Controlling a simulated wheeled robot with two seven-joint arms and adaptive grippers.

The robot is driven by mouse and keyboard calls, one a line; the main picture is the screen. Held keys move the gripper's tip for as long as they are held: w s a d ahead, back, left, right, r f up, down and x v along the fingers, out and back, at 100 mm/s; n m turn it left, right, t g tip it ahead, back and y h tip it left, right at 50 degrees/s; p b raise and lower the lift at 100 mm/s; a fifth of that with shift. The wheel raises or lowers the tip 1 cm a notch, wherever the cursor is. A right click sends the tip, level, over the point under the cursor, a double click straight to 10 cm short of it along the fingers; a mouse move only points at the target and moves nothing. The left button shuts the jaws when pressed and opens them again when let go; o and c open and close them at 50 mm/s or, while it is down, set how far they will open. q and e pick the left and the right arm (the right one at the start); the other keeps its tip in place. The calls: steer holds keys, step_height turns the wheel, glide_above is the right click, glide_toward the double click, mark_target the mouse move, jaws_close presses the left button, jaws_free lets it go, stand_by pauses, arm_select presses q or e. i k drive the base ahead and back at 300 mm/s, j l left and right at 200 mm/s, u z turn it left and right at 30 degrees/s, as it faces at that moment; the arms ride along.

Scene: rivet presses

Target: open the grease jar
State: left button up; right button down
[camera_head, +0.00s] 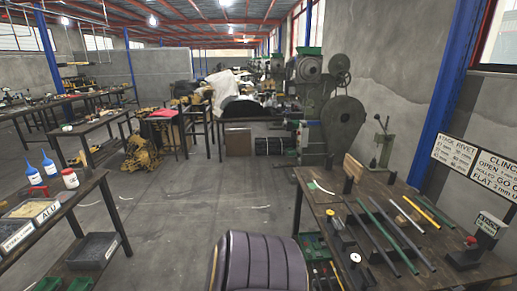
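On the left table stands a small white container (70,180) with red on it. It looks upright and could be the grease jar, but it is too small to tell for sure or to read its label. A low red object (38,191) lies in front of the bottles. Neither of my grippers is in view.
The left table also bears a tray (38,209) and grey bins. The right workbench (440,270) holds several rods, small blocks and a sign stand (477,240). A dark ribbed seat-like shape (262,262) fills the bottom centre. Open concrete floor (185,210) lies between.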

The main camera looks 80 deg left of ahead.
mark_target(71, 181)
steer(key=u, duration=4.35)
